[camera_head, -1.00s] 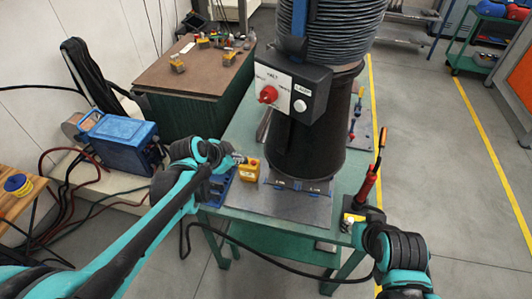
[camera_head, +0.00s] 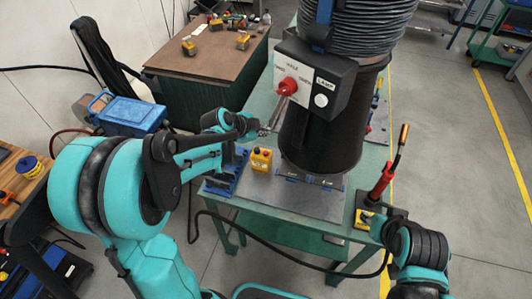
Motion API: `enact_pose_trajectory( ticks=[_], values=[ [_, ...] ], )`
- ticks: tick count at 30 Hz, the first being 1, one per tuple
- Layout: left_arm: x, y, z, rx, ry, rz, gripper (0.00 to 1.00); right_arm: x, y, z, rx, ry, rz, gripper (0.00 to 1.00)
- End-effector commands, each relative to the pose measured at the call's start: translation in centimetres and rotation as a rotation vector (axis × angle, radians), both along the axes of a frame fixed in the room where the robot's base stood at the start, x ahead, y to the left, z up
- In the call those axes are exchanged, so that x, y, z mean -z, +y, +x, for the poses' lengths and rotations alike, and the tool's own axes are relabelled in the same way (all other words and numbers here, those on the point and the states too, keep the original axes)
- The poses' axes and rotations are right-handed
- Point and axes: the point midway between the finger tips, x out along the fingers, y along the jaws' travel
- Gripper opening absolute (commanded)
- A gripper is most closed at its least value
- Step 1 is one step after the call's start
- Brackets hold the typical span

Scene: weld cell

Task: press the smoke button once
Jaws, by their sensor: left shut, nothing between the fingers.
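A control box on the black extractor drum (camera_head: 319,135) has a pale front panel (camera_head: 291,58) with a red knob (camera_head: 287,86) and a round white button (camera_head: 321,100) under a small label that looks like LAMP. The other panel lettering is too small to read surely. A small yellow box with an orange top button (camera_head: 261,160) stands on the table left of the drum. My left gripper (camera_head: 263,130) is shut and empty, just above and behind the yellow box, apart from the control box. My right arm is at the lower right; its fingers are hidden.
A brown-topped bench (camera_head: 215,62) with several small items stands behind left. A black cable hangs in front.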

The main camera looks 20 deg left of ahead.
Motion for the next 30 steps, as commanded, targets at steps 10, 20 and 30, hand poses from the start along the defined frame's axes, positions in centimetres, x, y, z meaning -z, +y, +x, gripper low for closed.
enact_pose_trajectory(
  ticks=[10, 20, 30],
  values=[
    [4.4, 0.0, 0.0, 0.0, 0.0, 0.0, 0.0, 3.6, 0.0, 0.0, 0.0, 0.0, 0.0, 0.34],
    [8.2, 0.0, 0.0, -0.001, 0.0, -0.001, 0.0, 6.7, 0.0, 0.0, 0.0, 0.0, 0.0, 0.34],
    [8.3, 0.0, 0.0, -0.001, 0.0, -0.001, 0.0, 6.7, 0.0, 0.0, 0.0, 0.0, 0.0, 0.34]
  ],
)
